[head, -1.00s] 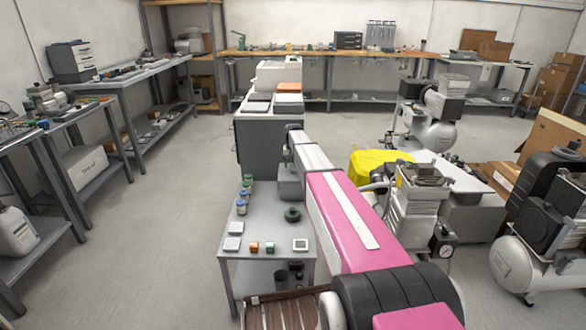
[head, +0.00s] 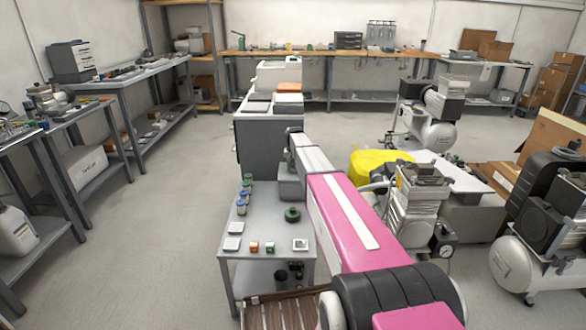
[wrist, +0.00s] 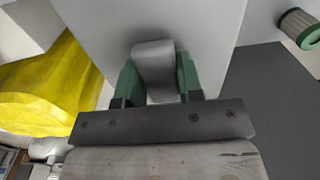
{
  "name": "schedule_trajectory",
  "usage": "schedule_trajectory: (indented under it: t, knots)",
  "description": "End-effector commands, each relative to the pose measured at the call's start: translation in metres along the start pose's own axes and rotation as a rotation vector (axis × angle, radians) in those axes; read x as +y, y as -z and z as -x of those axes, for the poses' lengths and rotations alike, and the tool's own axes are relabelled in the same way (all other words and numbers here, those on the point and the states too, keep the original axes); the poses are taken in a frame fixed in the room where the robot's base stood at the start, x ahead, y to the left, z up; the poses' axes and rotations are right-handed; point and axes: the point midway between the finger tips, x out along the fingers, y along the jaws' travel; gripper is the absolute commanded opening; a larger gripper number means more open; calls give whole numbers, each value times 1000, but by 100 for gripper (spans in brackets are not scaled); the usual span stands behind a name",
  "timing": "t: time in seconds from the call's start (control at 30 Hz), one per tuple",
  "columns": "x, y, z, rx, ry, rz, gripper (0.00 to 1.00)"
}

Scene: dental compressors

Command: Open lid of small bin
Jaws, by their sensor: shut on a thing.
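In the wrist view my gripper (wrist: 157,74) has its two green fingers on either side of a smooth grey piece (wrist: 154,58) and is shut on it. The piece lies in front of a broad pale grey panel (wrist: 205,25). I cannot tell whether these are the small bin's handle and lid. In the head view my pink and white arm reaches forward over the right side of a small grey table (head: 262,232). The fingers are hidden there behind my arm. No raised lid shows clearly.
A yellow cover (head: 370,163) and a compressor (head: 415,200) are close on the right. A green-ended cylinder (wrist: 299,28) is at the wrist view's upper right. Floor at left is clear.

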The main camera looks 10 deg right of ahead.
Motion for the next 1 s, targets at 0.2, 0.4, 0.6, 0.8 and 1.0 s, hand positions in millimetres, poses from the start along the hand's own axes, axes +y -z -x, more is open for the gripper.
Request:
schedule_trajectory:
  t: [0.2, 0.4, 0.6, 0.8, 1.0]
  knots:
    - [7, 0, 8, 0, 106, -3, 0]
    - [17, 0, 18, 1, 273, -3, 0]
    - [29, 0, 28, 1, 464, -4, 0]
    - [44, 0, 35, 1, 654, -3, 0]
    - [59, 1, 39, 1, 844, -3, 0]
